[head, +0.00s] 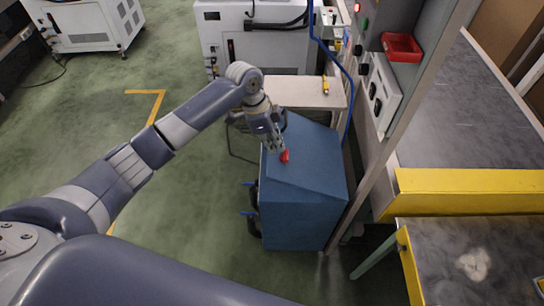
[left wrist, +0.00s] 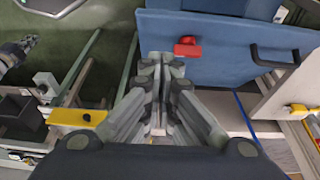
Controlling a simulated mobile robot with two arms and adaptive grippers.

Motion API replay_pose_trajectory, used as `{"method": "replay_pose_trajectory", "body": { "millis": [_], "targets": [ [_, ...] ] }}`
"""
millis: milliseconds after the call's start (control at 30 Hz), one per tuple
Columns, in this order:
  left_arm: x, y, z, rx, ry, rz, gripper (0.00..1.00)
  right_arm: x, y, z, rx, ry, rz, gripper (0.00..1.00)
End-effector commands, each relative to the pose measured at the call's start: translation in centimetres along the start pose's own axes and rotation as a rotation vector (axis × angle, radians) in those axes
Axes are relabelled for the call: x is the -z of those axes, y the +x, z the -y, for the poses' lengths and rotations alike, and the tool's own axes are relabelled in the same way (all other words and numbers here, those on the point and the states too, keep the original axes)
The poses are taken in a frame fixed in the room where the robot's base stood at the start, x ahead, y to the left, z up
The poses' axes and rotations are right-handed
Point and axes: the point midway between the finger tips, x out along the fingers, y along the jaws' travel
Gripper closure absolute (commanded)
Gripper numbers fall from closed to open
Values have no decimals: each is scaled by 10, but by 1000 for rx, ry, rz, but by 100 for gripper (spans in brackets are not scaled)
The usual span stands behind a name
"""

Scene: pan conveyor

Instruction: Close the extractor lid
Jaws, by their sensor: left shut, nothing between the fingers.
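The extractor is a blue box (head: 295,228) standing on the floor. Its blue lid (head: 318,172) lies over the top at a slant; I cannot tell whether it is fully down. A red latch (head: 285,156) sits on the lid and also shows in the left wrist view (left wrist: 187,48). A black handle (left wrist: 275,58) is on the blue panel to its right there. My left gripper (head: 277,147) is shut and empty, its fingertips right beside the red latch, at or just over the lid; contact is unclear. My right gripper (left wrist: 22,46) seems to show small at the left wrist view's edge.
A small light table (head: 305,92) stands behind the extractor, with a white machine (head: 255,45) beyond. To the right are a grey post, a red tray (head: 401,46) and a yellow-edged conveyor (head: 465,190). Green floor (head: 200,220) is open on the left.

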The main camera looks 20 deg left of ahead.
Motion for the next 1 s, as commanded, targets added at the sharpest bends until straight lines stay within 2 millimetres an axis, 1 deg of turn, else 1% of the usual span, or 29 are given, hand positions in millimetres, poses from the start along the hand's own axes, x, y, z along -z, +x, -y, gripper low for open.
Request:
{"method": "replay_pose_trajectory", "body": {
  "millis": [33,133,200,300,400,600,1000],
  "targets": [
    [1,10,-2,-5,-2,1,100,0,-6,0,0,0,0,100],
    [2,31,-1,-3,-2,0,100,1,-10,0,0,0,0,100],
    [-1,43,-1,-2,-3,2,100,1,-13,0,0,1,1,100],
    [-15,53,-1,-1,-4,3,100,1,-19,0,0,1,1,100],
    [-22,62,-1,-1,-3,2,100,2,-22,0,0,1,1,100],
    [-28,68,0,1,-2,0,100,2,-23,0,0,1,1,100],
    [-30,71,0,1,-1,-4,100,1,-21,0,0,1,1,100]
  ]
}}
